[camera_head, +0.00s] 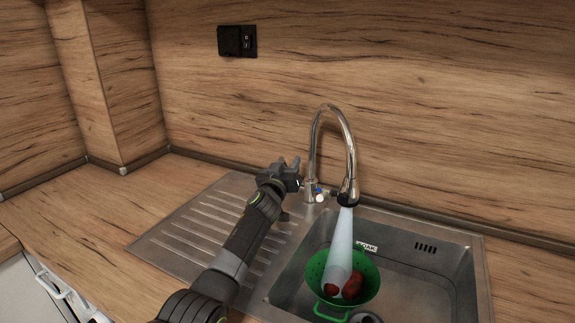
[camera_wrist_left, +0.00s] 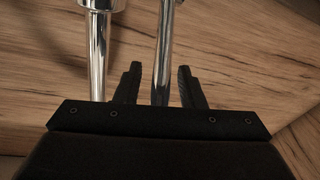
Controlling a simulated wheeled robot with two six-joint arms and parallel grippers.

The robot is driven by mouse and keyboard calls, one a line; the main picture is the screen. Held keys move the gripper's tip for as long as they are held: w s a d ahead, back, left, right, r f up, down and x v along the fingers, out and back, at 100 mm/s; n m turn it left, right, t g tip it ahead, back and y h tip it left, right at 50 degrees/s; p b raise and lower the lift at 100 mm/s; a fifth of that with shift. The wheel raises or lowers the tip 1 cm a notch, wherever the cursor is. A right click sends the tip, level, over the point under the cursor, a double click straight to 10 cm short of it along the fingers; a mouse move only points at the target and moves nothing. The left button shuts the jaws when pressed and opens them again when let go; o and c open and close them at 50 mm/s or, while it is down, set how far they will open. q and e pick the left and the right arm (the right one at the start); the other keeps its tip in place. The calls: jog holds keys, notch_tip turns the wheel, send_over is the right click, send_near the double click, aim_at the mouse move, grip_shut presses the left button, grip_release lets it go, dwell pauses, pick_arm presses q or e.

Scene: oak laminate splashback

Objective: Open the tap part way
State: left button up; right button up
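The chrome tap (camera_head: 349,150) has a tall curved neck, and a wide pale stream of water (camera_head: 341,237) runs from its spout. Its base (camera_head: 311,192) stands at the back edge of the sink, with a small blue mark beside it. My left gripper (camera_head: 289,163) is just left of the neck, above the base. In the left wrist view, its two dark fingers (camera_wrist_left: 160,85) stand apart, with a slim chrome bar (camera_wrist_left: 164,45) showing between them. I cannot tell whether they touch it or which tap part it is. My right gripper is not in view.
A green colander (camera_head: 373,279) with red food (camera_head: 352,286) stands in the steel sink (camera_head: 480,280) under the stream. The ribbed drainboard (camera_head: 205,223) lies under my left arm. A black socket (camera_head: 237,41) is on the wood wall. The counter at left is clear.

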pick_arm(q)
notch_tip(320, 180, up, 10)
jog(key=p, duration=0.9)
jog(key=shift+c, duration=0.2)
